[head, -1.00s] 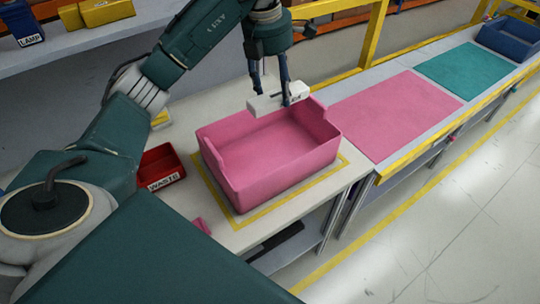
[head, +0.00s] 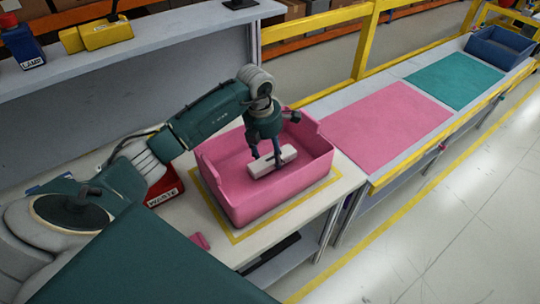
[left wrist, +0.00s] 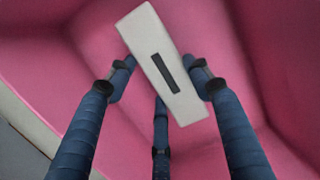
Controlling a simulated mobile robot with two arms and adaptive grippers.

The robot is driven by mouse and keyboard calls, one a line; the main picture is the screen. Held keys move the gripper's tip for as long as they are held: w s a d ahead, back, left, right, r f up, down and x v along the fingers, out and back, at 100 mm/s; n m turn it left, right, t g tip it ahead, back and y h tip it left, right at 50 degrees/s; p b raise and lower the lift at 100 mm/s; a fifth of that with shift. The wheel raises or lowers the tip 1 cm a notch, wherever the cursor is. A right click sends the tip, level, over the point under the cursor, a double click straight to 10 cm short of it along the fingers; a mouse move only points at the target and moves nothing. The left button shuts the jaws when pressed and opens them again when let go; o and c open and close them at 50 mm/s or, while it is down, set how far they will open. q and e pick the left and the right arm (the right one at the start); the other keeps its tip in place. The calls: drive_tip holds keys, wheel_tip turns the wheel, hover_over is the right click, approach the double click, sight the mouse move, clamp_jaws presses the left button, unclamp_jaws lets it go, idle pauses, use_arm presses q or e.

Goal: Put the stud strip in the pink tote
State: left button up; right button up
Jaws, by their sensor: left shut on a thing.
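The stud strip, a white block (head: 262,167), is held by my left gripper (head: 276,158) inside the pink tote (head: 285,192). The strip is level with or below the rim. I cannot tell whether it touches the tote's floor. In the left wrist view the strip (left wrist: 150,45) shows a dark slot, and the blue fingers of my left gripper (left wrist: 163,85) are around it, with pink tote surface (left wrist: 280,40) behind. My right gripper is not in view.
The tote stands inside a yellow outline (head: 228,233) on a light bench. A red waste bin (head: 168,187) is close to its left, partly hidden by my arm. A small pink piece (head: 200,241) lies in front. A pink mat (head: 385,125), a teal mat (head: 455,80) and a blue tote (head: 500,48) are to the right.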

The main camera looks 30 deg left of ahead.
use_arm(q)
drive_tip(key=shift+f, duration=0.95)
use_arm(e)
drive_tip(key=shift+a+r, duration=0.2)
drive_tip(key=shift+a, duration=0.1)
use_arm(q)
drive_tip(key=o, duration=1.2)
drive_tip(key=shift+f, duration=0.15)
drive_tip(key=shift+o, duration=0.2)
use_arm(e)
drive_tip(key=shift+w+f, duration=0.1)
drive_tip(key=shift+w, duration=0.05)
